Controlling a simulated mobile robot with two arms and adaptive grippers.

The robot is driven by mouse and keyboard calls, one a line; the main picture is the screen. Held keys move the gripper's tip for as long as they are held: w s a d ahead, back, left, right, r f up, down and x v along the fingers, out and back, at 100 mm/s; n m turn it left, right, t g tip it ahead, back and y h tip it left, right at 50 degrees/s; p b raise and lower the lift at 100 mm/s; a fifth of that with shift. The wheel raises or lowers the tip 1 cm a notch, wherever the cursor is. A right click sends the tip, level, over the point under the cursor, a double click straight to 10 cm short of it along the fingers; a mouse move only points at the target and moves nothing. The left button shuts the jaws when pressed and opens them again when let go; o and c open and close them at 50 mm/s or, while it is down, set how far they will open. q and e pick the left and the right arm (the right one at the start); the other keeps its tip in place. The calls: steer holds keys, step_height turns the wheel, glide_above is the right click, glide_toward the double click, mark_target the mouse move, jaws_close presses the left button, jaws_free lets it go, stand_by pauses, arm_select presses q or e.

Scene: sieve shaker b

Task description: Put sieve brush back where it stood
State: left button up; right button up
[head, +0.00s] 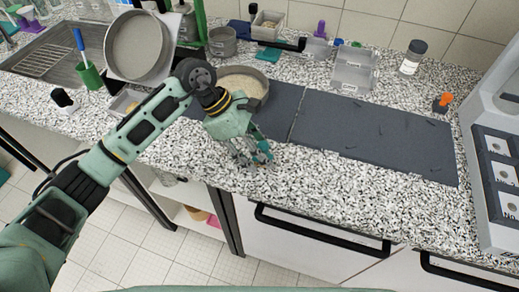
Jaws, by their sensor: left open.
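A blue-handled tool (80,40), which may be the sieve brush, stands upright in a green cup (90,76) at the back left of the counter. I cannot tell for certain that it is the brush, since its lower end is hidden in the cup. My left gripper (254,158) is open over the front edge of the counter, in front of the dark mat. It shows no clear object between its fingers. My left arm comes in from the lower left and passes well in front of the green cup. My right gripper is not in view.
A round sieve pan (245,82) stands behind my left gripper. A tilted round sieve (138,46) is at the back left. The dark mat (375,133) is mostly bare. A small orange-topped item (443,102) and a grey machine (490,150) are at the right.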

arm_select(q)
steer(key=shift+r, duration=0.1)
steer(key=shift+w+r, duration=0.1)
steer(key=shift+r, duration=0.1)
steer(key=b+v, duration=0.2)
steer(key=v, duration=0.9)
steer(key=shift+a+r, duration=0.25)
